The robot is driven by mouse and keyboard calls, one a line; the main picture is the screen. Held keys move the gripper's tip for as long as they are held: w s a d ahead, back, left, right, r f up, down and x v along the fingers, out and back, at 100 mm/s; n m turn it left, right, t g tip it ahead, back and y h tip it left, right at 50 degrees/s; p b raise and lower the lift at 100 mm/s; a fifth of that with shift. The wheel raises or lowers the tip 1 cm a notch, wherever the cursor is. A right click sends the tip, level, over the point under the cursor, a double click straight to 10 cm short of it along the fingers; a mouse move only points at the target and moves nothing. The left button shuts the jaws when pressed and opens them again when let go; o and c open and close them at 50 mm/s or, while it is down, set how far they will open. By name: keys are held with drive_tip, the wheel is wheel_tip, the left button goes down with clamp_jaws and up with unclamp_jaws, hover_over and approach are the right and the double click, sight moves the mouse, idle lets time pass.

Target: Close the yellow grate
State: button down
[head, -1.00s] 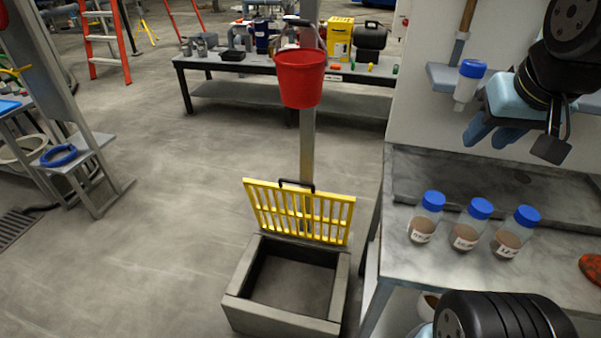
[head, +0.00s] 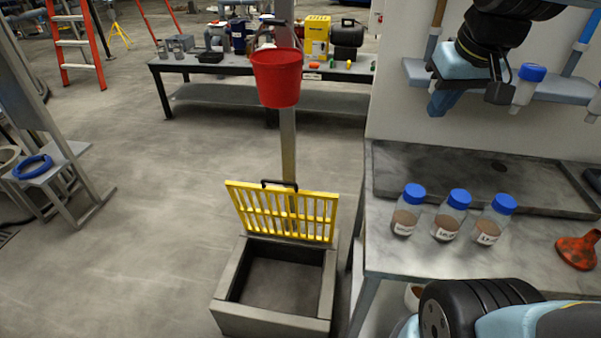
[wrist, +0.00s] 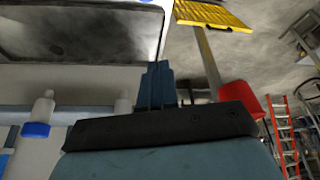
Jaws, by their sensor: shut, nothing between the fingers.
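The yellow grate (head: 283,211) stands open, tilted up steeply at the back edge of a grey square pit frame (head: 232,276). A black handle (head: 279,184) is at its upper edge. The pit's opening is uncovered. In the wrist view the grate (wrist: 213,14) shows at the top, beyond the fingers. My gripper (head: 437,106) is at the upper right in the head view, in front of the wall shelf and well away from the grate. In the wrist view my gripper (wrist: 158,70) has its blue fingers together and empty.
A red bucket (head: 277,80) hangs on a post behind the grate. A counter (head: 400,254) with several blue-capped sample bottles (head: 452,216) and an orange-red object (head: 577,250) stands right of the pit. A wall shelf (head: 560,90) holds bottles. Floor left of the pit is clear.

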drive_tip(key=w+a+f+n+g+y, duration=0.1)
drive_tip(key=w+a+f+n, duration=0.15)
drive_tip(key=w, duration=0.55)
drive_tip(key=w+a+f+n+g+y, duration=0.1)
drive_tip(key=w+a+f+n+g, duration=0.2)
drive_tip(key=w, duration=0.5)
drive_tip(key=w+a+f+n, duration=0.25)
drive_tip(key=w+f, duration=0.25)
drive_tip(key=w, duration=0.3)
drive_tip(key=w+a+f+n+g+y, duration=0.1)
drive_tip(key=w+a+f, duration=0.25)
drive_tip(key=f, duration=0.25)
drive_tip(key=w+a+f+n+g+y, duration=0.1)
drive_tip(key=w+a+f, duration=0.1)
drive_tip(key=w+f, duration=0.35)
drive_tip(key=w+a+f+n+g+y, duration=0.1)
drive_tip(key=w+a+f+n, duration=0.1)
drive_tip(key=f, duration=0.5)
drive_tip(key=w+a+f+n+g, duration=0.1)
drive_tip(key=w+a+f, duration=0.15)
drive_tip(key=f, duration=0.45)
drive_tip(key=s+a+f, duration=0.6)
drive_tip(key=s+f, duration=0.1)
drive_tip(key=f, duration=0.2)
drive_tip(key=shift+f, duration=0.15)
